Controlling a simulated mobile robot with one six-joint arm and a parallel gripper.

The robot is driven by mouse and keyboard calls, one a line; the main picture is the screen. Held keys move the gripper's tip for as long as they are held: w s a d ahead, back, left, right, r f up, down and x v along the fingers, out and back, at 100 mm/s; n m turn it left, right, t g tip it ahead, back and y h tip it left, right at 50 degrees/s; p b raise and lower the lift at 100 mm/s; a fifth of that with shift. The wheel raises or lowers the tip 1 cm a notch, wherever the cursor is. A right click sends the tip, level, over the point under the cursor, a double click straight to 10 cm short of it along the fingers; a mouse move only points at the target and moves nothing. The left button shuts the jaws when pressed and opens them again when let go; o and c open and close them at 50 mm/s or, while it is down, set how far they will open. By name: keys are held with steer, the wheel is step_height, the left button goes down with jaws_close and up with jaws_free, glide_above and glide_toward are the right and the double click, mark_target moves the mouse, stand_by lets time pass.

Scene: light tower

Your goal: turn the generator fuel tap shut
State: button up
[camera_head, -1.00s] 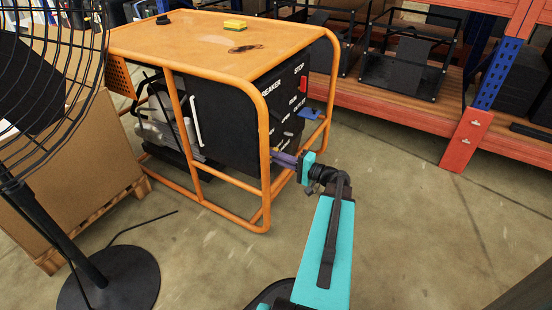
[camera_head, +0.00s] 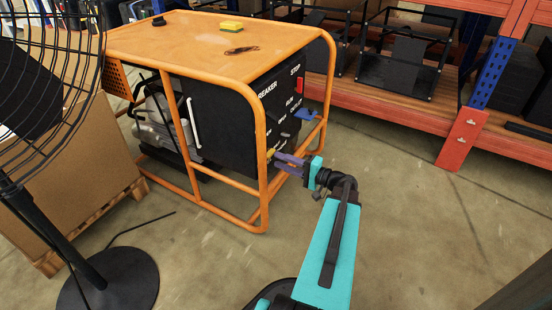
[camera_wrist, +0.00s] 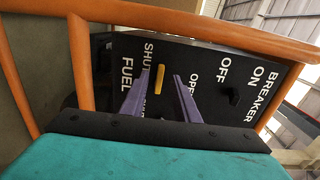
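The fuel tap is a yellow lever (camera_wrist: 159,78) on the generator's black panel (camera_wrist: 218,75), between the words SHUT and OPEN in the wrist view. The lever lies parallel to the lettering. In the head view only a small yellow bit of the tap (camera_head: 270,152) shows beside the orange frame post. My gripper (camera_wrist: 161,77) is open, with one purple finger on each side of the lever. Gaps show between the lever and both fingers. In the head view my gripper (camera_head: 277,160) reaches the panel from the right.
The orange tube frame (camera_head: 262,130) surrounds the generator, with a post close to my gripper. A black breaker switch (camera_wrist: 234,96) sits to the right of the tap. A yellow sponge (camera_head: 231,27) lies on top. A fan (camera_head: 110,280) stands left. Floor at right is clear.

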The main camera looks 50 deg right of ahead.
steer(key=p+v, duration=0.2)
steer(key=v, duration=0.8)
steer(key=shift+s, duration=0.1)
stand_by(0.4)
